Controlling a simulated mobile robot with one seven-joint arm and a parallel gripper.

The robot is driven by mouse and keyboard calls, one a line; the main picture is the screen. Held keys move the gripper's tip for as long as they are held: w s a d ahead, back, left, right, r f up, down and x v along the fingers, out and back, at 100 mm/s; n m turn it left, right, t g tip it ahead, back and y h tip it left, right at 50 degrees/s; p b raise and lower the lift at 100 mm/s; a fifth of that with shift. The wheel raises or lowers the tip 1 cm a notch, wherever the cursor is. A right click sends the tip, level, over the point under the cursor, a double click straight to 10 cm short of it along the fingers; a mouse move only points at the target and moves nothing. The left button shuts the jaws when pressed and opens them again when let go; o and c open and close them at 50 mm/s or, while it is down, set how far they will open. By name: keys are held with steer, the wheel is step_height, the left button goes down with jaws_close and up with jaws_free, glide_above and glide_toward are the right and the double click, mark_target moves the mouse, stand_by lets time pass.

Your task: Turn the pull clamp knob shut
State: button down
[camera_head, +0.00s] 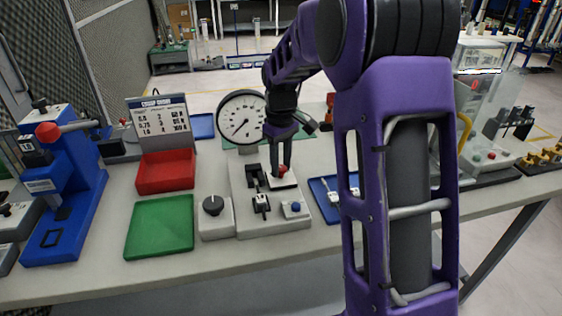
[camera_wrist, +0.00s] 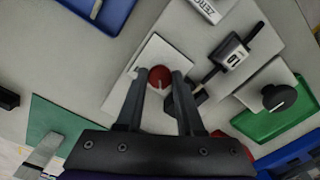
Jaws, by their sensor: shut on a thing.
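A round red knob (camera_wrist: 160,76) with a pale pointer line sits on a white square plate (camera_wrist: 128,93) in the wrist view. I take it as the pull clamp knob; no label on it is readable. In the head view the red knob (camera_head: 284,169) shows on the pale grey test fixture (camera_head: 240,222), below the dial gauge. My gripper (camera_wrist: 160,73) points down at the knob, with one finger on each side, and is shut on it. The fingers (camera_head: 280,163) hide part of the knob and plate in the head view.
A black knob (camera_head: 213,205) on a grey box and a blue knob (camera_head: 295,207) stand nearby. The dial gauge (camera_head: 241,118) rises close behind my gripper. Red (camera_head: 166,171) and green (camera_head: 160,226) trays lie left, a blue tray (camera_head: 325,199) right.

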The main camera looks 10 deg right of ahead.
steer(key=m+p, duration=0.2)
steer(key=m, duration=0.2)
steer(key=shift+r, duration=0.15)
steer(key=m+p, duration=0.1)
steer(key=m, duration=0.4)
steer(key=shift+p, duration=0.3)
steer(key=m+p, duration=0.1)
steer(key=m, duration=0.3)
steer(key=shift+p, duration=0.3)
steer(key=shift+m+p, duration=0.5)
steer(key=shift+m, duration=1.2)
steer(key=c, duration=0.5)
jaws_free()
